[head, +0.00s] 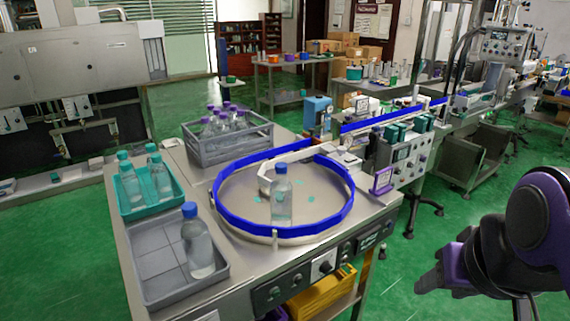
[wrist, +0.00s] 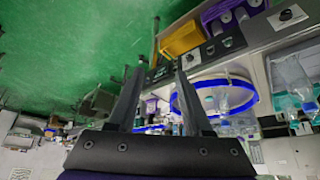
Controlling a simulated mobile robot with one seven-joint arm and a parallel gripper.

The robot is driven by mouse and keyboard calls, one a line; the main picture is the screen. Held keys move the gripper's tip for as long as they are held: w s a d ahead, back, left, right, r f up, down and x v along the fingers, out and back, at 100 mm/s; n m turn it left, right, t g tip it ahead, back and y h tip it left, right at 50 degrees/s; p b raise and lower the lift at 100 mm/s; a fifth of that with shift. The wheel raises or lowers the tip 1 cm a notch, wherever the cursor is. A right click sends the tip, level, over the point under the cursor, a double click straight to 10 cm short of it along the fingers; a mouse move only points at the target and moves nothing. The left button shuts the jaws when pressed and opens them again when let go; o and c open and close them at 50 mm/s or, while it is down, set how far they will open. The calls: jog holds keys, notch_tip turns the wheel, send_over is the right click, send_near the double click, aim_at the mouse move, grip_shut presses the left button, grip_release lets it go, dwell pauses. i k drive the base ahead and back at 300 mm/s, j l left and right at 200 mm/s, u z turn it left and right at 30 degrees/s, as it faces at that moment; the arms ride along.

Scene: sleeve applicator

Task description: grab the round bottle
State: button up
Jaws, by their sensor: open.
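A clear bottle with a blue cap (head: 281,200) stands upright on the round turntable (head: 245,205), inside its blue rail. A larger clear bottle with a blue cap (head: 199,248) stands in the grey tray (head: 160,258) at the front left. I cannot tell for sure which of them is the round bottle. My gripper (head: 422,284) is to the right of the table, well apart from both bottles. In the wrist view, tilted upside down, its two fingers (wrist: 160,76) are spread with nothing between them. The turntable's blue rail (wrist: 178,104) shows beyond them.
A teal tray (head: 123,207) holds several teal-capped bottles. A grey crate (head: 205,153) holds several purple-capped bottles. A small purple-framed display (head: 382,181) stands at the table's right edge. Yellow bins (head: 322,293) sit below. Green floor (head: 415,255) is open between table and gripper.

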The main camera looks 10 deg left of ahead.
aim_at(197, 242)
jog(key=u, duration=1.3)
